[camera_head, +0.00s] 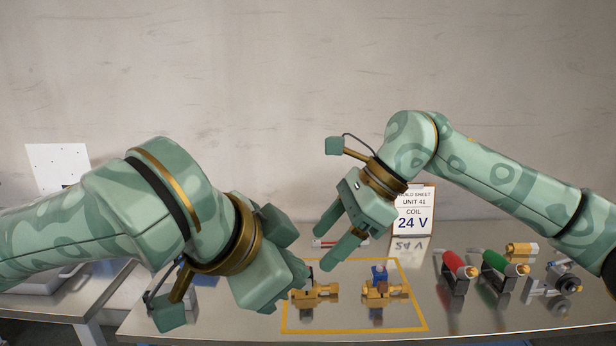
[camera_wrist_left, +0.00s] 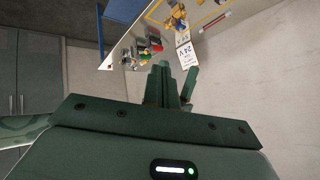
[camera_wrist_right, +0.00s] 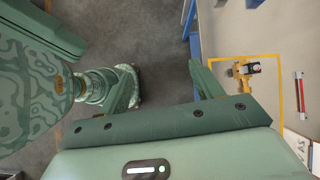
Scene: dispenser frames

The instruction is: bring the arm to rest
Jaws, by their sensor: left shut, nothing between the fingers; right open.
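My left gripper (camera_head: 300,278) is the lower one, in front of the bench's left part, and its fingers are together with nothing between them. It also shows in the left wrist view (camera_wrist_left: 175,72). My right gripper (camera_head: 328,252) hangs above the yellow-outlined area, with its fingers apart and empty.
A yellow outline (camera_head: 350,330) on the metal bench frames two brass bodies (camera_head: 318,292) (camera_head: 382,291), the right one with a blue part on top. Behind stands a sheet (camera_head: 414,210) reading "COIL 24 V". Red (camera_head: 454,262) and green (camera_head: 493,260) pieces stand at the right.

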